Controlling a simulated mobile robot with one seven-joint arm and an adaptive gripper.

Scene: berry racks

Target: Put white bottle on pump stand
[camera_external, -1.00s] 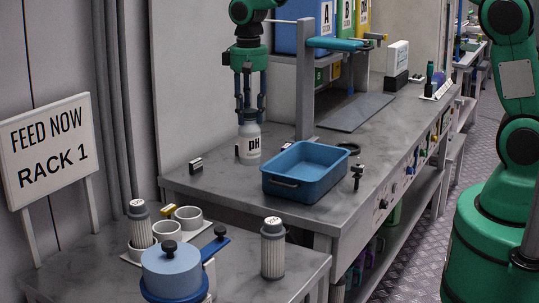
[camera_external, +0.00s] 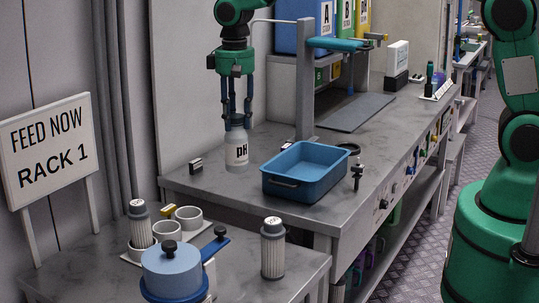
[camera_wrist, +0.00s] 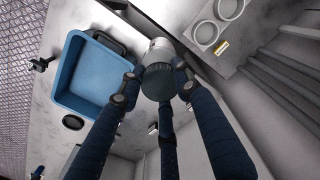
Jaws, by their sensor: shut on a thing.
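The white bottle (camera_external: 237,154), labelled "pH", is upright over the grey bench, left of the blue tray. I cannot tell whether its base touches the bench or hangs just above it. My gripper (camera_external: 236,124) points down and is shut on the bottle's top. In the wrist view the fingers (camera_wrist: 155,88) close around the dark ribbed cap (camera_wrist: 157,82), and the white body (camera_wrist: 162,47) shows beyond it. I cannot tell for certain which thing is the pump stand.
The blue tray (camera_external: 305,186) stands right of the bottle. A small black-and-white holder (camera_external: 196,165) is to its left. On the front table are white ring cups (camera_external: 188,213), a ribbed cylinder (camera_external: 272,250) and a round blue device (camera_external: 172,268). A shelf post (camera_external: 305,90) rises behind.

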